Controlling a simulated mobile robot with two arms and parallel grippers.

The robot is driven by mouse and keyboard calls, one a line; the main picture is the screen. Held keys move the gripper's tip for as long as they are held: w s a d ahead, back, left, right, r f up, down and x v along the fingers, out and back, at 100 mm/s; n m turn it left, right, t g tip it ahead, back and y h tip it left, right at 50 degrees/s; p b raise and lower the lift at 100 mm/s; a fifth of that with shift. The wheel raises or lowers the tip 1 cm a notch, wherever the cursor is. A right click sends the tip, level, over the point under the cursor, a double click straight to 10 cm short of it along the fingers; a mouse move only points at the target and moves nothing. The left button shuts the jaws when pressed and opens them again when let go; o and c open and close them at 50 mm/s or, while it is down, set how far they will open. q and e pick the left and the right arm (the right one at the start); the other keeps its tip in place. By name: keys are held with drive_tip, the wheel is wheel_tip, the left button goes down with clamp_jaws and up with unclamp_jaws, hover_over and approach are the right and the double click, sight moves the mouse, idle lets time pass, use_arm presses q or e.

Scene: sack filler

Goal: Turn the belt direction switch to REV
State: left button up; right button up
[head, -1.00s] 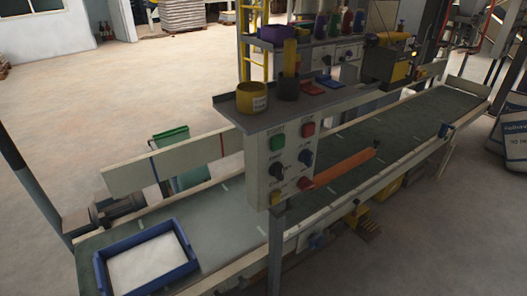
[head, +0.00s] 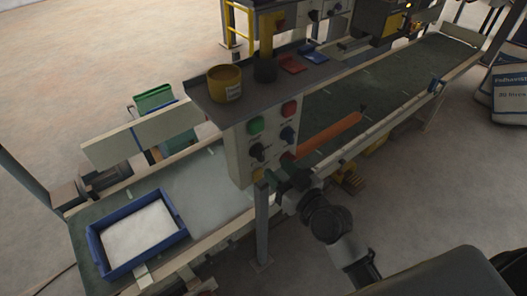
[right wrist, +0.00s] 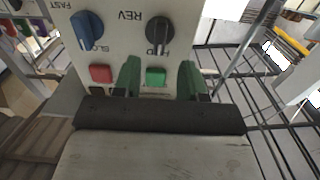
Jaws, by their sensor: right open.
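The control panel (head: 240,150) hangs below a shelf beside the conveyor. Its black direction knob (head: 257,151) sits below the green button (head: 256,125) and left of the blue knob (head: 287,134). My right gripper (head: 287,180) is near the panel's lower part. In the wrist view its open green fingers (right wrist: 160,80) frame the green button (right wrist: 155,76), apart from the knob, with nothing between them. My left gripper is out of view.
The blue knob (right wrist: 87,28) and red button (right wrist: 101,73) are close beside the black knob. A support post (head: 262,225) stands below the panel. The shelf (head: 215,108) above holds a yellow tub (head: 225,83). A blue tray (head: 178,212) lies on the belt.

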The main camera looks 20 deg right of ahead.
sight(263, 156)
drive_tip(key=p+x, duration=0.1)
drive_tip(key=x, duration=0.5)
clamp_jaws()
